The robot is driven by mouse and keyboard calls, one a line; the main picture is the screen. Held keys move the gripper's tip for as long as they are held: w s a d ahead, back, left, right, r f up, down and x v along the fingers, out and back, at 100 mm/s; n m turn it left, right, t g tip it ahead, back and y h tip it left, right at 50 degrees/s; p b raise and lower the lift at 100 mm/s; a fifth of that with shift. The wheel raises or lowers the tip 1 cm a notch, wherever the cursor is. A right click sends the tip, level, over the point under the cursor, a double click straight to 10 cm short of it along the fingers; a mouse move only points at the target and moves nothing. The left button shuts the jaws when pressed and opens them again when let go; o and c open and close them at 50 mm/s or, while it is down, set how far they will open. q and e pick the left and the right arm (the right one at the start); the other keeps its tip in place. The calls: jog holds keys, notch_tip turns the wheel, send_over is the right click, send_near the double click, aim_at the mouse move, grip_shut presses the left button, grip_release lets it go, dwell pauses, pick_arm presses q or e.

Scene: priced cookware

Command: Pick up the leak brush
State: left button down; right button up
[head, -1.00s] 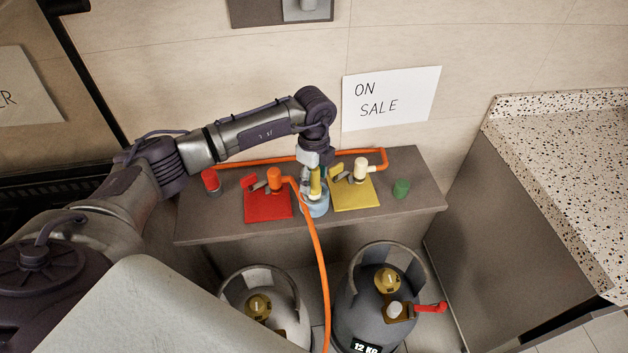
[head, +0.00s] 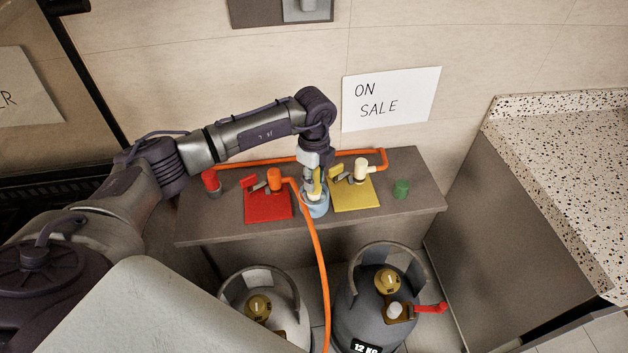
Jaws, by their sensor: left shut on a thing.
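The leak brush (head: 316,184) shows as a small yellow upright piece at the light blue cup (head: 316,207) on the grey shelf, between the red and yellow plates. My left gripper (head: 315,178) comes down from above and is shut on the brush, at the cup's mouth. The fingers and the gripper body hide much of the brush, and its lower end is not visible. My right gripper is not in view.
A red plate (head: 266,208) and a yellow plate (head: 352,196) with valve fittings flank the cup closely. An orange hose (head: 319,262) hangs in front. A red cap (head: 211,181) and green cap (head: 401,188) stand on the shelf (head: 418,201). Two gas cylinders (head: 372,318) stand below.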

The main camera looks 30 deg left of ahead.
pick_arm(q)
notch_tip(320, 180, up, 3)
jog(key=shift+w+r+b, duration=0.1)
jog(key=shift+r+b, duration=0.05)
jog(key=shift+b, duration=0.5)
jog(key=s+d+r+b, duration=0.1)
jog(key=s+d+r, duration=0.1)
jog(key=d, duration=0.3)
jog(key=s+d+r+b, duration=0.1)
jog(key=s+d+r, duration=0.2)
jog(key=d+r, duration=0.2)
jog(key=shift+d+r+b, duration=0.2)
jog(key=shift+d+b, duration=0.15)
dwell(0.6)
